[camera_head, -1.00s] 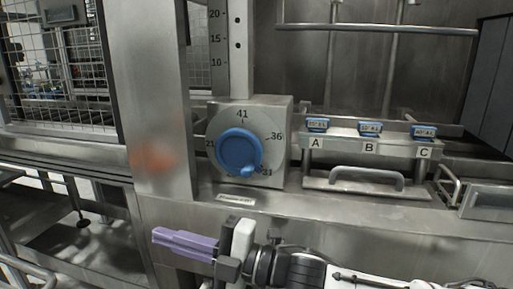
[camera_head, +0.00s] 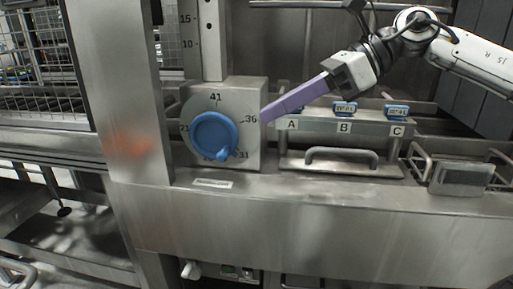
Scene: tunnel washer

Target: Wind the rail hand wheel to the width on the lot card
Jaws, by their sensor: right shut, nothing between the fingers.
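The blue hand wheel (camera_head: 214,135) sits on the front of a grey metal box (camera_head: 246,152). Its dial carries the marks 21, 31, 36 and 41. The wheel's small blue knob (camera_head: 223,154) is at the lower right of the wheel, near the 31 mark. My right gripper (camera_head: 265,117) comes in from the upper right with its purple fingers shut and empty. Its tips are beside the 36 mark, to the right of the wheel and apart from it in the picture. My left gripper is not in view.
A rack (camera_head: 368,127) labelled A, B and C holds blue tags (camera_head: 345,108) to the right; my right gripper covers the area above A. A bar handle (camera_head: 343,151) sticks out below it. A vertical scale (camera_head: 213,40) rises above the box. A steel post (camera_head: 137,90) stands left.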

